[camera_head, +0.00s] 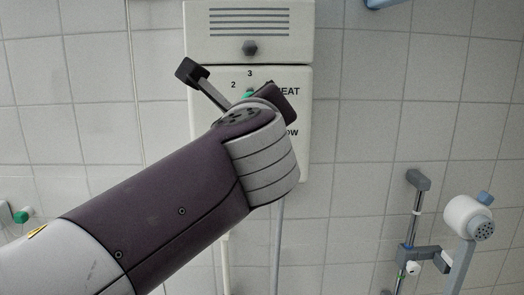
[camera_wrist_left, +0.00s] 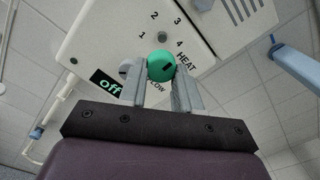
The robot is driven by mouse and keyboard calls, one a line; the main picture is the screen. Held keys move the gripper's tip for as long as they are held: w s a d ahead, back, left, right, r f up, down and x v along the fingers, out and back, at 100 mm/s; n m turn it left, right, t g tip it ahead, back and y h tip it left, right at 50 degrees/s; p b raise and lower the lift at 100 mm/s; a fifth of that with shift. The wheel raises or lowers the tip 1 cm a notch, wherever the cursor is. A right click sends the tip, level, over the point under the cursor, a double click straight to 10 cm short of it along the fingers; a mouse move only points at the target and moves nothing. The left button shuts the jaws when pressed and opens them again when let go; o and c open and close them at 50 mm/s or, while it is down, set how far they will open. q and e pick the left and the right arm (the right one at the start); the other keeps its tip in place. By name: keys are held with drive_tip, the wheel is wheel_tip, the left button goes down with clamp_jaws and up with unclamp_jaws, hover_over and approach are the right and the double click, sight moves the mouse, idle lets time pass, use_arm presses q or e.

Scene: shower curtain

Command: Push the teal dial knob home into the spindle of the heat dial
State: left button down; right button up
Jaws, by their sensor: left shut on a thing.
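The teal dial knob (camera_wrist_left: 161,66) is held between the two grey fingertips of my left gripper (camera_wrist_left: 160,82), in front of the heat dial's numbered face. A dark slot mark shows on the knob. In the head view only a sliver of the knob (camera_head: 249,94) shows above my wrist, which hides most of the dial. The heat dial is on the lower part of the white shower unit (camera_head: 302,160), with numbers and the word HEAT around it. My right gripper is in neither view.
A dark OFF label (camera_wrist_left: 105,83) is on the unit beside the gripper. A grey hexagonal knob (camera_head: 250,47) is on the unit's upper part. A shower head (camera_head: 467,217) and rail (camera_head: 417,200) are at right. The tiled wall between is clear.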

use_arm(q)
drive_tip(key=shift+s+a+r, duration=0.1)
drive_tip(key=shift+s+r, duration=0.05)
drive_tip(key=shift+r, duration=0.2)
drive_tip(key=shift+f, duration=0.1)
drive_tip(key=shift+w+p, duration=0.8)
drive_tip(key=shift+w, duration=2)
drive_tip(key=shift+w, duration=0.35)
drive_tip(key=shift+w, duration=0.3)
